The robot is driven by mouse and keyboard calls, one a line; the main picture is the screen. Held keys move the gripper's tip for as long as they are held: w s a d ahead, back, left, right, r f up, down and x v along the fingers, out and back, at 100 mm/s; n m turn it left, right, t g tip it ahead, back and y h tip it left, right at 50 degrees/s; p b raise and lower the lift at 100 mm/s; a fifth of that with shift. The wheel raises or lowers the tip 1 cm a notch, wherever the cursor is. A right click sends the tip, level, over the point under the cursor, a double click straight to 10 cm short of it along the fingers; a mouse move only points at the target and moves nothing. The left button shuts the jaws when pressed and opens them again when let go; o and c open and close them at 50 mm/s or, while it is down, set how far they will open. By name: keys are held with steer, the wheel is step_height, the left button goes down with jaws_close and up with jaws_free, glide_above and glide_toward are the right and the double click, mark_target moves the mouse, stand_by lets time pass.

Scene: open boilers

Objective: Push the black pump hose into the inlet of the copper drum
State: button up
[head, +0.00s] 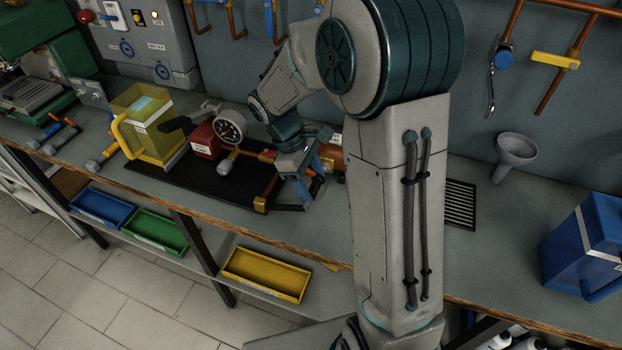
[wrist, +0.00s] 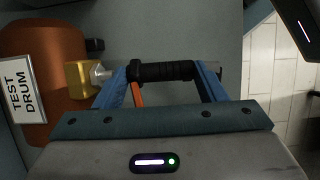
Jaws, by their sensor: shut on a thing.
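The copper drum (wrist: 45,60), labelled TEST DRUM, lies at the left of the wrist view; part of it shows behind my gripper in the head view (head: 333,158). A brass block (wrist: 82,79) with a short silver spout (wrist: 102,75) sticks out from its side. My gripper (wrist: 168,76) is shut on the black ribbed hose (wrist: 162,71), which lies across between the blue fingers, in line with the spout. The left finger covers the place where hose and spout come close, so I cannot tell whether they touch. In the head view my gripper (head: 305,190) is low over the bench.
A funnel (head: 514,152) and a blue box (head: 585,245) stand at the right. Bench room is clear between them.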

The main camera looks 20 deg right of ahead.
steer(key=shift+w+d+r+p, duration=0.1)
steer(key=shift+w+d+p, duration=0.4)
steer(key=shift+w+d, duration=0.35)
stand_by(1.7)
